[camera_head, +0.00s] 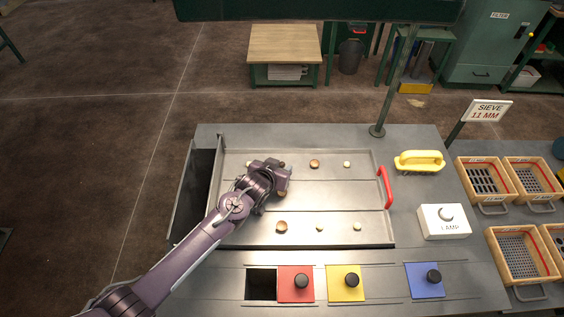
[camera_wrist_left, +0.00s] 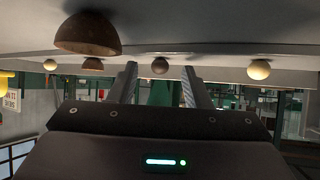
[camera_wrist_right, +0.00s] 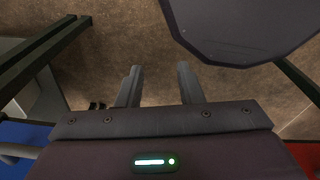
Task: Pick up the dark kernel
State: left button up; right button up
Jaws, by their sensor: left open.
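My left gripper (camera_head: 283,178) is over the left part of the grey tray, its arm covering part of it. In the left wrist view its two fingers (camera_wrist_left: 159,70) are open with nothing held. A small dark brown kernel (camera_wrist_left: 160,66) shows between the fingertips, beyond them. A larger brown kernel (camera_wrist_left: 88,33) is closer to that camera, left of the fingers. I cannot tell for sure which is the dark one. My right gripper (camera_wrist_right: 159,68) shows only in the right wrist view, open and empty above the floor.
Other kernels on the tray (camera_head: 345,208) include a brown one (camera_head: 314,163) and a pale one (camera_head: 346,164). A red handle (camera_head: 385,187) edges the tray. Sieve crates (camera_head: 487,203) are further right.

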pick_arm(q)
jog(key=shift+w+d+f, duration=0.1)
jog(key=shift+w+f, duration=0.05)
jog(key=shift+w, duration=0.05)
grip_shut()
dwell(0.5)
